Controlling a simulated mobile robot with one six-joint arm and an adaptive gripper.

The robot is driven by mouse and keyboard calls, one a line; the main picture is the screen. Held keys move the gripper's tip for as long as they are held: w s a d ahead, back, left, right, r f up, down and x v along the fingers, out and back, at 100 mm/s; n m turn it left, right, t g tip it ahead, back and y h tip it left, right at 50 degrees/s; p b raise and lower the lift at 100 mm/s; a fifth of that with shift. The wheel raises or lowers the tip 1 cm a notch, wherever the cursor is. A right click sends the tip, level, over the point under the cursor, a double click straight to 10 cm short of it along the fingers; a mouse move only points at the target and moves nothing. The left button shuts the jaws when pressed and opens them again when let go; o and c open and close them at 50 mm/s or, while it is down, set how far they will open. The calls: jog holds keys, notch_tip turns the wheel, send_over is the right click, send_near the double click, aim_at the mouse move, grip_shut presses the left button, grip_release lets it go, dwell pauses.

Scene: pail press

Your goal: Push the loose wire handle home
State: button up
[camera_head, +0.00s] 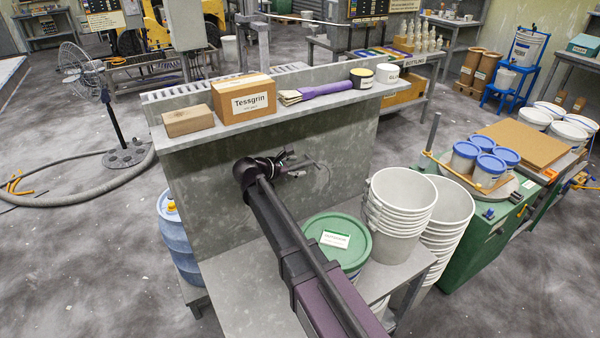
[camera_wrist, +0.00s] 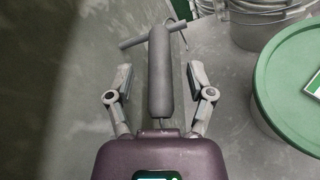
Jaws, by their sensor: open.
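My gripper (camera_head: 296,166) is in front of the upright grey panel, above the bench. In the wrist view, its two fingers (camera_wrist: 161,78) are spread apart. A dark grey T-shaped piece (camera_wrist: 160,75), a cylinder with a crossbar, lies between them with gaps on both sides. Thin wire shows at its far end and below the cylinder. A thin curved wire (camera_head: 327,177) also shows beside the gripper in the head view. I cannot tell how the wire is attached. The green-lidded pail (camera_head: 338,246) stands right of my gripper; it also shows in the wrist view (camera_wrist: 290,105). My arm partly hides it.
Stacked white pails (camera_head: 402,205) stand right of the green-lidded pail. A cardboard box (camera_head: 243,98), a wooden block (camera_head: 188,121) and a purple-handled brush (camera_head: 325,90) lie on the shelf (camera_head: 285,108). The bench (camera_head: 240,285) is bare left of my arm.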

jog(key=shift+w+d+f, duration=0.2)
jog(key=shift+w+d, duration=0.1)
jog(key=shift+d, duration=0.1)
grip_shut()
dwell(0.4)
